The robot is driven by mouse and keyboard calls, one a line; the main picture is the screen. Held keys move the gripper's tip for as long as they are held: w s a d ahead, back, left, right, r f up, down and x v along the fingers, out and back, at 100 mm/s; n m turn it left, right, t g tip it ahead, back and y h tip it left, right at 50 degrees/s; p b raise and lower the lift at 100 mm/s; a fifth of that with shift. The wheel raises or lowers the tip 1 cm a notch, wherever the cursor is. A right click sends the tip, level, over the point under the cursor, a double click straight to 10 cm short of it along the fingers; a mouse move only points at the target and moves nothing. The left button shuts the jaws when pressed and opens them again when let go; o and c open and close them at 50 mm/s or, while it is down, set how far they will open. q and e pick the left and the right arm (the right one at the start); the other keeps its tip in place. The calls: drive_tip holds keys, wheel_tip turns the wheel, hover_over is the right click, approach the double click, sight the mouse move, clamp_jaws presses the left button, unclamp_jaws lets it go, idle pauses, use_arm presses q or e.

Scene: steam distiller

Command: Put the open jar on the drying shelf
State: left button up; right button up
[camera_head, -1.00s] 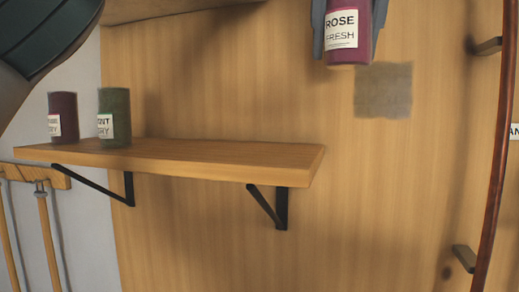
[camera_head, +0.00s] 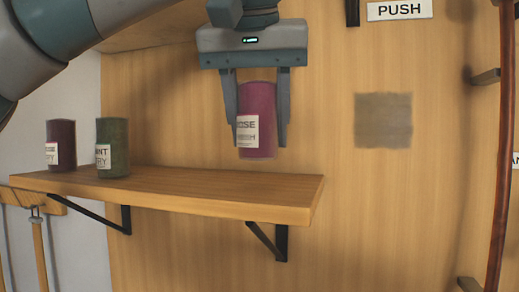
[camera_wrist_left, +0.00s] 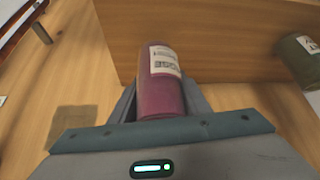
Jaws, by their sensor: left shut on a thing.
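A magenta jar (camera_head: 262,105) with a white label reading ROSE is held upright between the fingers of my left gripper (camera_head: 260,142). In the head view it hangs above the right part of the wooden shelf (camera_head: 220,192), and its base appears a little above the shelf board. In the left wrist view the jar (camera_wrist_left: 160,95) lies between the gripper fingers, with the shelf board (camera_wrist_left: 215,35) beyond it. Whether the jar is open at the top cannot be seen. My right gripper is not in view.
A dark green jar (camera_head: 113,140) and a dark purple jar (camera_head: 61,138) stand at the shelf's left end. The shelf's middle and right are clear. A PUSH sign (camera_head: 399,10) and a grey-brown square (camera_head: 383,120) are on the wall to the right.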

sight(260, 154)
use_arm(q)
drive_tip(key=shift+s+d, duration=0.1)
drive_tip(key=shift+s, duration=0.05)
drive_tip(key=shift+f+p, duration=0.7)
drive_tip(key=shift+f, duration=1.25)
drive_tip(key=shift+f, duration=0.1)
drive_tip(key=o, duration=1.2)
drive_tip(key=shift+c, duration=0.2)
